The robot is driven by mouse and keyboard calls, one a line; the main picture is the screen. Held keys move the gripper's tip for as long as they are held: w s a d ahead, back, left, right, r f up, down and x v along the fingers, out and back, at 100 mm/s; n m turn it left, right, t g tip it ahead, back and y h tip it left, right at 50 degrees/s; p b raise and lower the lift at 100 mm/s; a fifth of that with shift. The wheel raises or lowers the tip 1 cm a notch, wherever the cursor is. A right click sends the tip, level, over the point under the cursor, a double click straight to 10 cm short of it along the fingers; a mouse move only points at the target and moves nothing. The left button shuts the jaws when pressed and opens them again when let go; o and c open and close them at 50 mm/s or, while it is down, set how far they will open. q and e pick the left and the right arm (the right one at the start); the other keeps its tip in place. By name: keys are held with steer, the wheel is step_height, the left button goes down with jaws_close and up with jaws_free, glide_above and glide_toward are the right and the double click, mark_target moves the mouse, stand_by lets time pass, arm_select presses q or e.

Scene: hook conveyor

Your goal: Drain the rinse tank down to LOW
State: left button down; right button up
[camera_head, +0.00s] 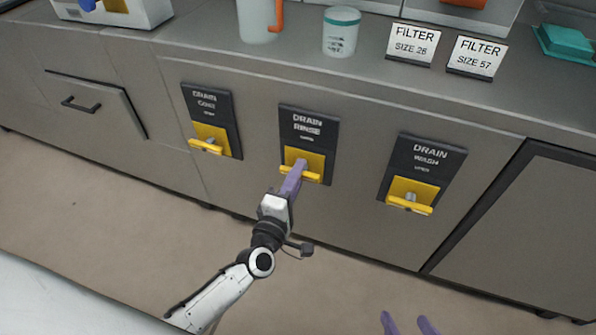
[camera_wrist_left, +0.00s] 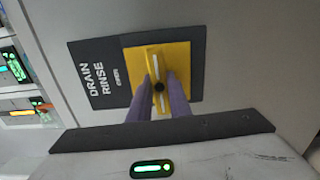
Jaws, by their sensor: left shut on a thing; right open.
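The yellow DRAIN RINSE valve handle (camera_head: 300,171) sits on a yellow plate under a dark label (camera_head: 308,126) on the cabinet front. My left gripper (camera_head: 296,172) is shut on this handle, which lies roughly crosswise in the head view. In the left wrist view the handle (camera_wrist_left: 155,62) shows between the two purple fingers (camera_wrist_left: 160,86). My right gripper (camera_head: 411,325) is open and empty at the bottom edge of the head view, with only its purple fingertips showing. The rinse tank and its level are not clearly in view.
The DRAIN valve on the left (camera_head: 208,140) and the DRAIN WASH valve (camera_head: 410,196) flank the rinse valve. On the counter stand a jug (camera_head: 258,20), a teal-lidded canister (camera_head: 341,33) and two FILTER signs (camera_head: 411,44). The floor before the cabinet is clear.

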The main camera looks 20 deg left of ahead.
stand_by(0.4)
arm_select(q)
steer(key=c, duration=1.6)
jaws_free()
steer(key=shift+c, duration=0.2)
steer(key=s+p, duration=0.1)
steer(key=s, duration=0.9)
steer(key=shift+s+a+p, duration=0.15)
steer(key=shift+p, duration=0.2)
